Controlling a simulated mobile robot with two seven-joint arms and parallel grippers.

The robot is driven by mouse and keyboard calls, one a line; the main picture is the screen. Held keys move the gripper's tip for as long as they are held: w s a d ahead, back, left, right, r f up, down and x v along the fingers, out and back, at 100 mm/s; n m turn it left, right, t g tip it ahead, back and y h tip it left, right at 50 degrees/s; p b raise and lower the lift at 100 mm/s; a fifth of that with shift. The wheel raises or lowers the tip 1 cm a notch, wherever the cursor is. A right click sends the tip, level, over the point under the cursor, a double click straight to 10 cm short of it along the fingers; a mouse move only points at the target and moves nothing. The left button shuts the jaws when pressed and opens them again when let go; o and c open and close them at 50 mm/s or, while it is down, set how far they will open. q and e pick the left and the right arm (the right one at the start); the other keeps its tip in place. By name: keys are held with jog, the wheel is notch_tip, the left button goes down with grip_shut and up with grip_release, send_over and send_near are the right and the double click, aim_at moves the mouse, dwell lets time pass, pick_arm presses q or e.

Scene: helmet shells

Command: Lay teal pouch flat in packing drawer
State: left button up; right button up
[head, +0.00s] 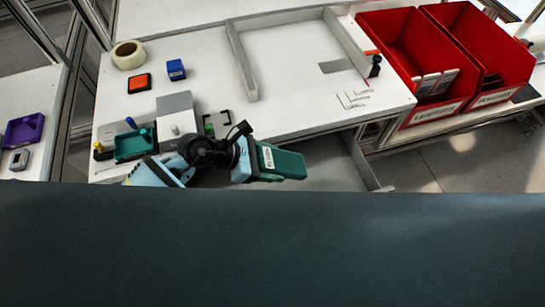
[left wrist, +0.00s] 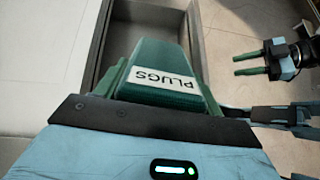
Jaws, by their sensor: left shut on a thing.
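The teal pouch (head: 287,164), with a white "PLUGS" label, is held by my left gripper (head: 262,161) in the head view. In the left wrist view the pouch (left wrist: 160,58) lies between the two fingers of my left gripper (left wrist: 160,85), which is shut on it. The packing drawer (head: 361,160) is pulled out below the table's front edge. The pouch is over the drawer's left part in the head view; its height above the floor of the drawer is unclear. The drawer wall (left wrist: 98,45) shows behind the pouch. My right gripper (left wrist: 240,64) is open and empty at upper right.
The white table (head: 300,100) carries a grey frame (head: 243,62), a tape roll (head: 128,55), an orange box (head: 139,83), a blue box (head: 176,69) and a teal tray (head: 135,145). Red bins (head: 400,35) stand at the right. A dark surface fills the head view's bottom.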

pick_arm(q)
jog(key=shift+w+d+n+t, duration=0.25)
jog(key=shift+w+n+t, duration=0.25)
jog(key=shift+n+t, duration=0.25)
pick_arm(e)
jog(key=shift+d+r, duration=0.1)
jog(key=shift+d, duration=0.05)
pick_arm(q)
jog(key=shift+a+r, duration=0.1)
jog(key=shift+s+f+b, duration=0.1)
jog(key=shift+f+b, duration=3.75)
jog(key=shift+f, duration=3.25)
jog(key=shift+f+b, duration=0.3)
jog(key=shift+f, duration=0.1)
pick_arm(e)
jog(key=s+f+g, duration=0.1)
jog(key=s+f, duration=0.4)
jog(key=f, duration=0.5)
jog(key=shift+s+a+g, duration=0.3)
jog(key=shift+a+g, duration=0.1)
